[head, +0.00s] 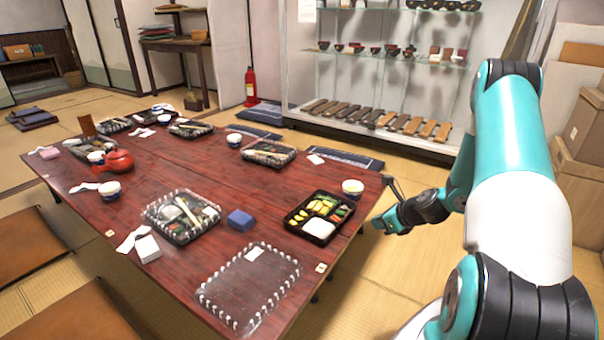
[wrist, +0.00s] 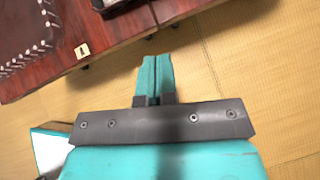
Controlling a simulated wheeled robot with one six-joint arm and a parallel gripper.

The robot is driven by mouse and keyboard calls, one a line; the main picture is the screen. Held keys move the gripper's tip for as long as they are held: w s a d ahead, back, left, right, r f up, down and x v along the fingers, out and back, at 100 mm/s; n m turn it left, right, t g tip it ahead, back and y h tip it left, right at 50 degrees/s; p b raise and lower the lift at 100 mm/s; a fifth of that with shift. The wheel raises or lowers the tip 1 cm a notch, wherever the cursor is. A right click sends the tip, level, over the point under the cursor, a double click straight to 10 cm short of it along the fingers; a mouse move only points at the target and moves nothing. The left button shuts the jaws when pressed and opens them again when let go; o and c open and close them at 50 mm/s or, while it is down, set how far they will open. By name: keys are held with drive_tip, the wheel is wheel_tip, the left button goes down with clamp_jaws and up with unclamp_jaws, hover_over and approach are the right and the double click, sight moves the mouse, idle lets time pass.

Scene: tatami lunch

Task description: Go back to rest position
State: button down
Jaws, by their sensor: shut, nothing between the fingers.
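My gripper (head: 388,222) is at the right end of the low red-brown table (head: 222,275), just off its edge. In the wrist view my gripper (wrist: 151,62) has its two teal fingers together with nothing between them. Tatami floor shows under and around the fingers, and the table edge (wrist: 120,42) lies beyond them at the top left. My arm reaches in from the right side of the head view.
An open bento box (head: 319,229) and a white cup (head: 352,188) stand near the table's right end. A clear lid (head: 248,290) lies at the front corner. A glass display case (head: 375,100) stands behind; cardboard boxes (head: 580,140) are at right. Tatami between is clear.

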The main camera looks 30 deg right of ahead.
drive_tip(key=w+a+r+n+g+y, duration=0.1)
drive_tip(key=a+r+n+g+y, duration=0.1)
drive_tip(key=a+r+n, duration=0.95)
drive_tip(key=w+a+r+n+g+y, duration=0.2)
drive_tip(key=a+r+n, duration=0.55)
drive_tip(key=a, duration=0.65)
drive_tip(key=s+a+r+n+g, duration=0.25)
drive_tip(key=s+a+n, duration=0.25)
drive_tip(key=s+n, duration=0.25)
drive_tip(key=s+a+r+n+g+h, duration=0.1)
drive_tip(key=s+a+r+n, duration=0.3)
drive_tip(key=s+a+n, duration=0.3)
drive_tip(key=s+a+r+n+g, duration=0.1)
drive_tip(key=s+a+r+n, duration=0.25)
drive_tip(key=s+n, duration=0.45)
wheel_tip(320, 180, up, 36)
drive_tip(key=p, duration=3.6)
drive_tip(key=shift+a, duration=0.2)
drive_tip(key=shift+r, duration=0.1)
